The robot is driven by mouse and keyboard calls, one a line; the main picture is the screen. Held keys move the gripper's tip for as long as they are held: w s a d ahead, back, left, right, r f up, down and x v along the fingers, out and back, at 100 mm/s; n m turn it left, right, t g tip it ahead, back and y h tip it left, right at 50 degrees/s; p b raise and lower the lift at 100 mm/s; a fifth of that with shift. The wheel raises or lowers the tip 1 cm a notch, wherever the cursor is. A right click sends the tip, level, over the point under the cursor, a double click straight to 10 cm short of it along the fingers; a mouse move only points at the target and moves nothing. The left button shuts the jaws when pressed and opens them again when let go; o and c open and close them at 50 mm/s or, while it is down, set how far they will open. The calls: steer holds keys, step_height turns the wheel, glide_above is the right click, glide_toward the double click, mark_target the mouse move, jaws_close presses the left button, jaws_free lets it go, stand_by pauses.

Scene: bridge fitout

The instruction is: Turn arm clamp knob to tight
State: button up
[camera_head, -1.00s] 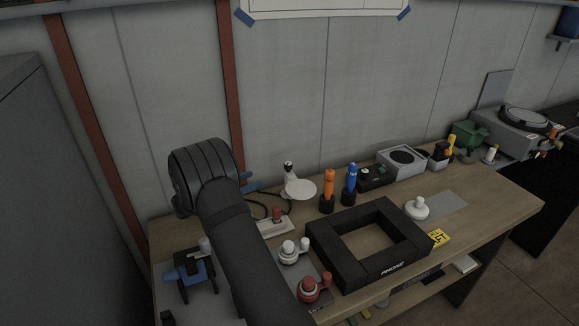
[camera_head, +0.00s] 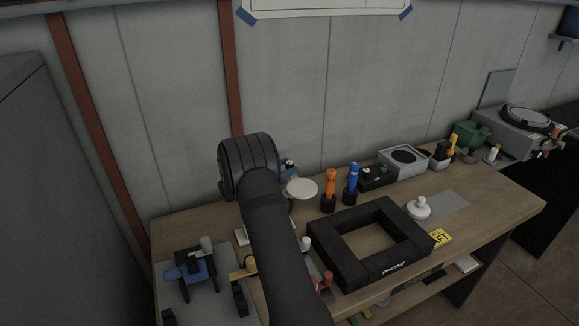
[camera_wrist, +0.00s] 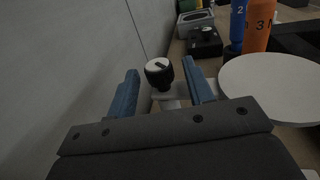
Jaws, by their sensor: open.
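The arm clamp knob (camera_wrist: 159,73), black with a white top and a dark pointer mark, stands on a pale arm in the wrist view. My gripper (camera_wrist: 160,70) is open, with one blue finger on each side of the knob and gaps visible between them. I cannot tell whether the fingertips are level with it. A white round disc (camera_head: 301,188) is beside the knob and also shows at right in the wrist view (camera_wrist: 270,88). In the head view my wrist covers much of the clamp; a blue finger (camera_head: 291,174) shows there.
Orange (camera_head: 330,189) and blue (camera_head: 352,183) bottles stand right of the disc. A black square frame (camera_head: 370,272) lies at the bench front. A blue and black fixture (camera_head: 193,270) stands at left. The wall (camera_wrist: 60,70) is close on the left in the wrist view.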

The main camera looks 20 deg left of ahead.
steer(key=shift+x, duration=0.85)
steer(key=c, duration=0.9)
steer(key=shift+m+g+h, duration=2.2)
steer(key=shift+g+h, duration=0.3)
steer(key=o, duration=0.9)
